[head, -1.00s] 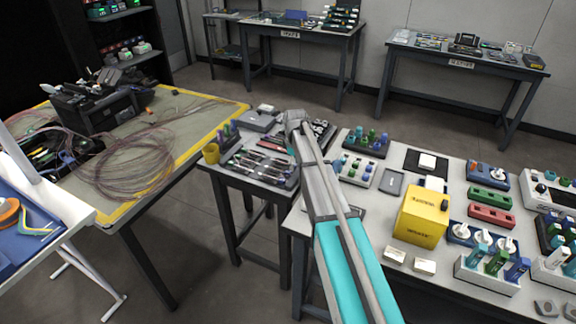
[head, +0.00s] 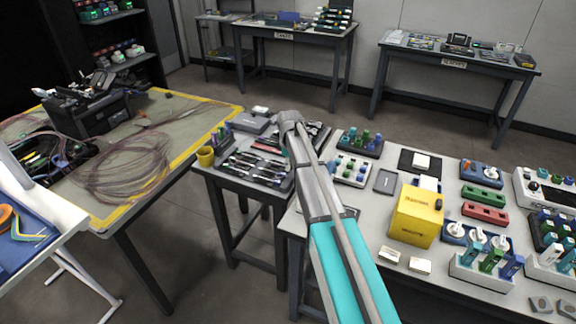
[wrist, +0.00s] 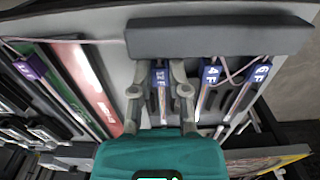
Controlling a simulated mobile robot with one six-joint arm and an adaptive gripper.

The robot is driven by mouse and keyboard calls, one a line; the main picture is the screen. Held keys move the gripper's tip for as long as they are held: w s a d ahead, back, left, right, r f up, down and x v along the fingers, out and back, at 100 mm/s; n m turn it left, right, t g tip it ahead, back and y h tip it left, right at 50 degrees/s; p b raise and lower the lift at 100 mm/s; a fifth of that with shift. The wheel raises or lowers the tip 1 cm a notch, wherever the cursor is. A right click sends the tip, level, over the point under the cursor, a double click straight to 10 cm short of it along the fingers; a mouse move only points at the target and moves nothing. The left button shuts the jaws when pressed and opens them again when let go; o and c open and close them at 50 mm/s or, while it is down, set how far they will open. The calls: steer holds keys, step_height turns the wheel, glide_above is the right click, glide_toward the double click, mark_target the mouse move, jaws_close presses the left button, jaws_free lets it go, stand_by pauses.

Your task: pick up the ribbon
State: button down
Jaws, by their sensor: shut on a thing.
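A ribbon with a blue tag reading "12" (wrist: 159,80) lies between the two grey fingers of my gripper (wrist: 161,122) in the wrist view. My gripper is shut on it. The ribbon's lower part is hidden by the fingers and the teal gripper body. Beside it on the right are ribbons tagged "4F" (wrist: 210,74) and "6F" (wrist: 261,73). A purple-tagged ribbon (wrist: 30,69) lies at the far left. In the head view my arm reaches over the small side table, and the fingertips and held ribbon are hidden there.
A grey bar (wrist: 220,38) crosses above the ribbons in the wrist view. A yellow box (head: 416,217) stands on the bench to the right.

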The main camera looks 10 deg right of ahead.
step_height(320, 180, up, 10)
steer(key=p, duration=0.9)
steer(key=shift+p, duration=0.3)
stand_by(1.0)
steer(key=shift+r, duration=0.1)
steer(key=shift+r, duration=0.1)
stand_by(0.4)
step_height(320, 180, up, 17)
steer(key=p, duration=1.7)
steer(key=shift+s, duration=0.1)
